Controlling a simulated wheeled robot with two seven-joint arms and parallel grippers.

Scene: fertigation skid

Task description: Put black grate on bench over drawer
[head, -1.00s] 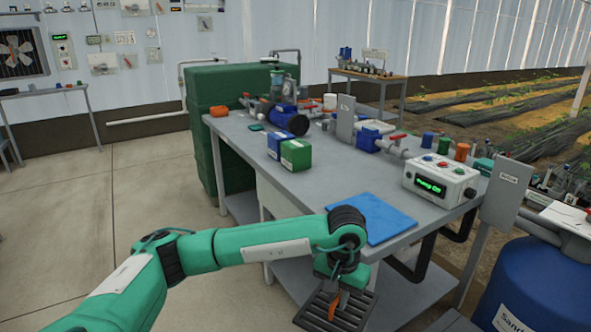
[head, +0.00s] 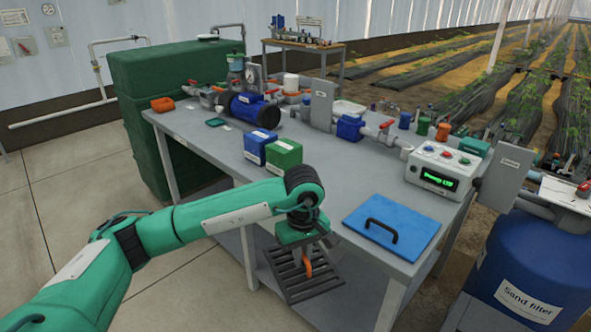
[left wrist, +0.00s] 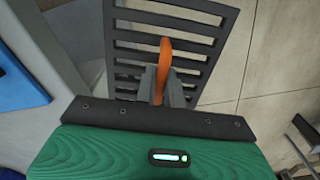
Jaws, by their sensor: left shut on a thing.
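The black slotted grate (head: 318,285) hangs from my left gripper (head: 305,262), in front of the grey bench's (head: 335,172) near edge and lower than its top. In the left wrist view the gripper (left wrist: 163,80) is shut on the orange grip (left wrist: 165,58) of the grate (left wrist: 205,27). The grate is tilted and clear of the bench top. I cannot clearly make out a drawer front. My right gripper is not in view.
A blue panel (head: 415,232) lies on the bench's near right corner, with a black loop handle (head: 381,230) over it. Blue and green boxes (head: 284,154), a pump (head: 254,110) and a control box (head: 440,172) stand behind. Bare top lies between boxes and panel.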

